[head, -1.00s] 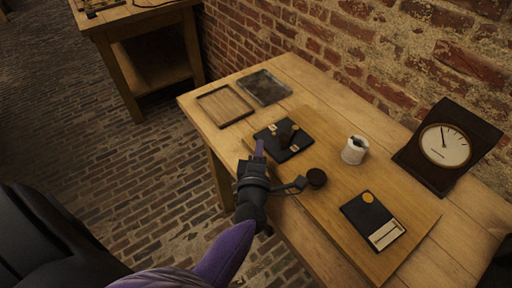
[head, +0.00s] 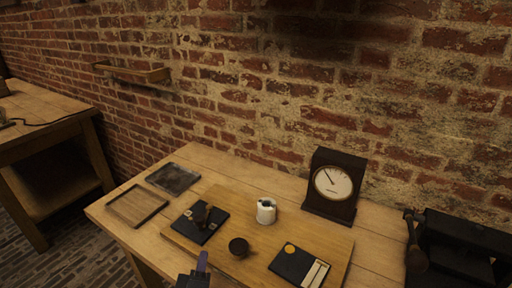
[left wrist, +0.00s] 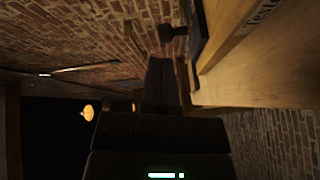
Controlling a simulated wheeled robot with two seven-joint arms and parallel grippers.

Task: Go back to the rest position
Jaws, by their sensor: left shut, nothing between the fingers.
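My left gripper (head: 201,262) is at the bottom of the head view, in front of the table's near edge. Its fingers are shut and empty. In the left wrist view the closed fingers (left wrist: 162,85) reach up the middle, with nothing held between them. My right gripper is in neither view.
The wooden table (head: 375,250) carries a board with a black plate (head: 213,228), a dark round knob (head: 239,247), a white jar (head: 266,212) and a black panel (head: 289,263). A dial clock (head: 333,184), two trays (head: 137,206) (head: 172,178) and a black device (head: 455,245) stand around them.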

